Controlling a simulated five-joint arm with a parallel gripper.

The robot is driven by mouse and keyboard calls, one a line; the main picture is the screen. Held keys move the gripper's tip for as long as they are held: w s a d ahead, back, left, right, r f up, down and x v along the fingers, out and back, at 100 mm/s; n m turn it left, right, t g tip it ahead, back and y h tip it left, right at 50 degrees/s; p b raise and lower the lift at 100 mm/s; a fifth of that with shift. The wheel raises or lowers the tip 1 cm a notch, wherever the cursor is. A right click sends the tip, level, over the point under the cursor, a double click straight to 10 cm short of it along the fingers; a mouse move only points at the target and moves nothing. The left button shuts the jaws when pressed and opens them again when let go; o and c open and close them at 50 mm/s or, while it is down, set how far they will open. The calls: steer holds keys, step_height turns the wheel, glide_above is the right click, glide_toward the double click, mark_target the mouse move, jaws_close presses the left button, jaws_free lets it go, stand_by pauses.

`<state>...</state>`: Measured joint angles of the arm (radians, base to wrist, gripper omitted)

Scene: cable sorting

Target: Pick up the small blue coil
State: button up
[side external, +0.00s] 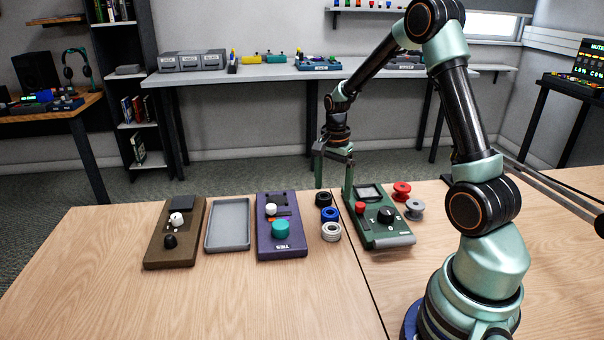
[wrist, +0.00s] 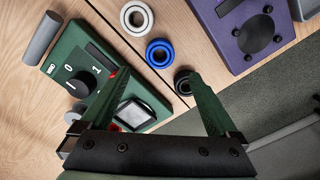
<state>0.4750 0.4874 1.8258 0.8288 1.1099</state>
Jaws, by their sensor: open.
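The small blue coil (side external: 329,214) lies on the wooden table between a black coil (side external: 323,200) and a white coil (side external: 331,231), in a short row. In the wrist view the blue coil (wrist: 160,52) lies flat with its hole showing, just beyond the fingertips. My gripper (side external: 334,190) is open and empty, above the far side of the table near the black coil. In the wrist view its two green fingers (wrist: 150,76) are spread wide. The black coil (wrist: 183,82) is partly hidden by the right finger, and the white coil (wrist: 137,18) is farther off.
A green device (side external: 378,232) with a black knob stands right of the coils, and a purple device (side external: 282,240) stands left. A grey tray (side external: 208,247) and a brown device (side external: 160,255) are farther left. Red (side external: 401,190) and grey (side external: 414,208) spools stand right. The table front is clear.

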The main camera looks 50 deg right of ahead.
mark_target(332, 210)
steer(key=shift+f, duration=3.9)
steer(key=c, duration=1.5)
steer(key=shift+r, duration=0.15)
step_height(332, 210, up, 20)
steer(key=shift+f, duration=0.1)
